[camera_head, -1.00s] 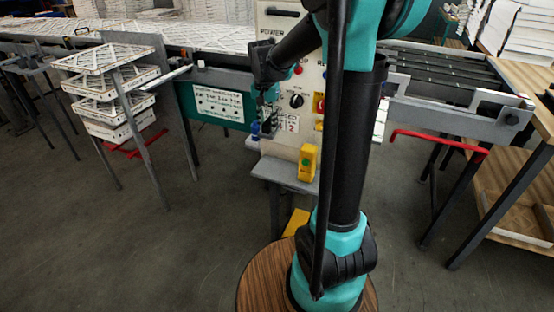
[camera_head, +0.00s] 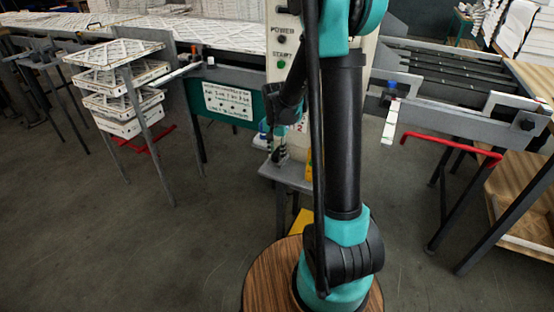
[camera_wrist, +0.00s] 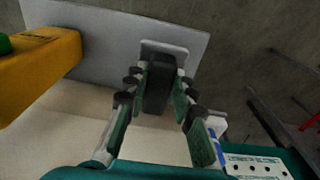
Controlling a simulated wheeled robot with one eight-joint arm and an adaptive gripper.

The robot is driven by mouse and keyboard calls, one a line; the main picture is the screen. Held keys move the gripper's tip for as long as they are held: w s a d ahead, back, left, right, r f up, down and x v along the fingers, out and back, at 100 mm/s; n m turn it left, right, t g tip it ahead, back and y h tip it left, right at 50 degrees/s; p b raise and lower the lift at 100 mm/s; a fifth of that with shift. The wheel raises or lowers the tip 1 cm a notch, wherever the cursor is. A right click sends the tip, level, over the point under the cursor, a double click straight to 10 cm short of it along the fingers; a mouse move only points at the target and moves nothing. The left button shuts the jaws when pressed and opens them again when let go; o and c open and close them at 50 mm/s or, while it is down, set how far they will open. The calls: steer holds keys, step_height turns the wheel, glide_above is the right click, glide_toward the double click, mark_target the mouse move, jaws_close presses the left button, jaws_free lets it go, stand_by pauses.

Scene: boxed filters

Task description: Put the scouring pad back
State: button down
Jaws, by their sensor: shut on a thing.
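My gripper (camera_wrist: 160,85) is shut on a dark, block-shaped thing, which I take to be the scouring pad (camera_wrist: 158,82); its dark sides show between the two green-padded fingers in the wrist view. A pale, rounded-corner plate or shallow holder (camera_wrist: 183,52) lies just beyond the pad, by the edge of a grey shelf (camera_wrist: 120,28). I cannot tell whether the pad touches it. In the head view my gripper (camera_head: 279,150) is small and low over the grey shelf in front of the machine, and the pad is not clear there.
A yellow thing with a green knob (camera_wrist: 40,65) stands left of my gripper in the wrist view. A blue-and-white thing (camera_wrist: 215,130) is close on the right. A rack of white framed filters (camera_head: 122,92) stands left of the machine. The floor (camera_head: 150,250) at front left is clear.

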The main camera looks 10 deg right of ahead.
steer(key=shift+f, duration=1.55)
steer(key=c, duration=1.3)
jaws_free()
steer(key=shift+f, duration=0.1)
steer(key=shift+o, duration=0.2)
